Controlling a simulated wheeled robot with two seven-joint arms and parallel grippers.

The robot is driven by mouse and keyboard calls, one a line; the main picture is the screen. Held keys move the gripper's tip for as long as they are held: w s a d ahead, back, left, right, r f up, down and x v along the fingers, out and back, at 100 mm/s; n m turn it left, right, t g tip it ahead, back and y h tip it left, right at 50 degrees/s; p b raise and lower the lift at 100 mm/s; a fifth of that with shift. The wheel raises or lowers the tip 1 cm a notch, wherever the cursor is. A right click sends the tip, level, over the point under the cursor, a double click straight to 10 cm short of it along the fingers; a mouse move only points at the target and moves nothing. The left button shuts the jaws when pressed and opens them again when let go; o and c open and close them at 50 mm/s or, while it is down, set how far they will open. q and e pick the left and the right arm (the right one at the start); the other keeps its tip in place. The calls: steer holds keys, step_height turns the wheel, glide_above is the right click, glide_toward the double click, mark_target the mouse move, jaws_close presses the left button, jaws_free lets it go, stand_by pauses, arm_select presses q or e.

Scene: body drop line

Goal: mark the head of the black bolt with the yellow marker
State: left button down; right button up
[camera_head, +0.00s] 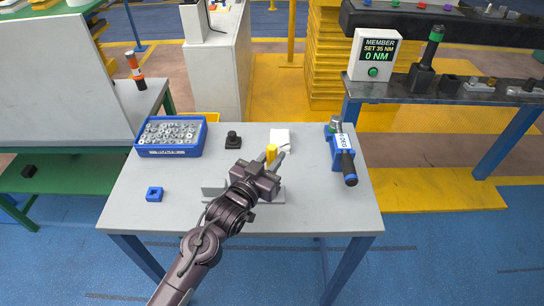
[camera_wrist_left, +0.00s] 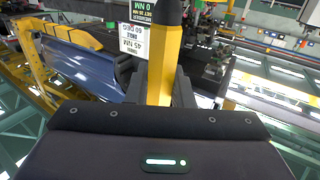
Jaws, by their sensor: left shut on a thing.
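My left gripper (camera_head: 271,160) is over the middle of the grey table and shut on the yellow marker (camera_head: 271,152). In the left wrist view the marker (camera_wrist_left: 164,65) stands up between the fingers, with a black end at the top of the picture. A black bolt (camera_head: 233,136) with a round head stands upright in a dark square base, left of and beyond the gripper. The bolt head is apart from the marker. My right gripper is not in view.
A blue tray (camera_head: 144,152) of metal parts and a small blue block (camera_head: 154,194) are at left. A white block (camera_head: 280,132) lies beyond the gripper. A blue and black tool (camera_head: 342,152) is at right. A grey metal bracket (camera_head: 213,193) is partly behind my arm.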

arm_select(q)
steer(key=shift+f, duration=0.4)
